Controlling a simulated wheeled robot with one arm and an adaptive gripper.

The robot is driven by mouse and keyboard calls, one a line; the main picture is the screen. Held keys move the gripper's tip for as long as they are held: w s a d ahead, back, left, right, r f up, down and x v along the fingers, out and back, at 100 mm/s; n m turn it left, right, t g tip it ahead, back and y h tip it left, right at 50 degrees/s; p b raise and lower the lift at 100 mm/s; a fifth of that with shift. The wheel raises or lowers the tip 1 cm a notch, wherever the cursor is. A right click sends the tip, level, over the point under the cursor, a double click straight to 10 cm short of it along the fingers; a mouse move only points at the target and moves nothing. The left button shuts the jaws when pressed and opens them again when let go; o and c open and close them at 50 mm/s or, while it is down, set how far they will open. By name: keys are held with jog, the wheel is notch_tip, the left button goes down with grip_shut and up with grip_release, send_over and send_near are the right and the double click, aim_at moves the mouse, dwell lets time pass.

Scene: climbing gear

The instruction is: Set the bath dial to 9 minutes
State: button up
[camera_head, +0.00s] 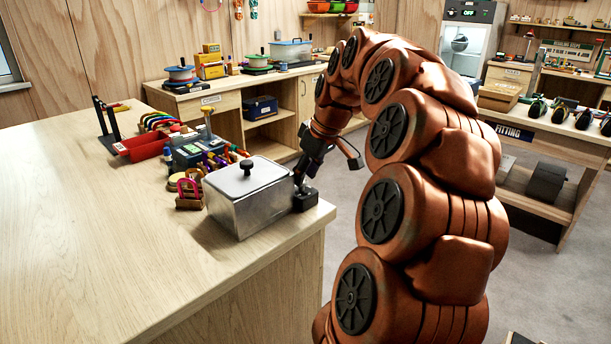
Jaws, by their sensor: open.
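The bath looks to be the silver metal box (240,205) at the near right corner of the wooden bench. Its lid is on, with a black knob (246,168) on top. A small black block (305,199) sits against the box's right side. I cannot make out a dial or its minute marks in this view. My gripper (301,181) points down just above the black block, close to the box's right wall. It is open. Its fingertips are small and dark here, and I cannot tell whether they touch anything.
Colourful gear and a grey device (188,153) stand behind the box. The bench (110,240) is bare at the left and front. Its right edge is close beside the black block. My orange arm hides much of the room's right side.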

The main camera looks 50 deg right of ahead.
jog(key=v, duration=0.7)
jog(key=shift+s+d, duration=0.1)
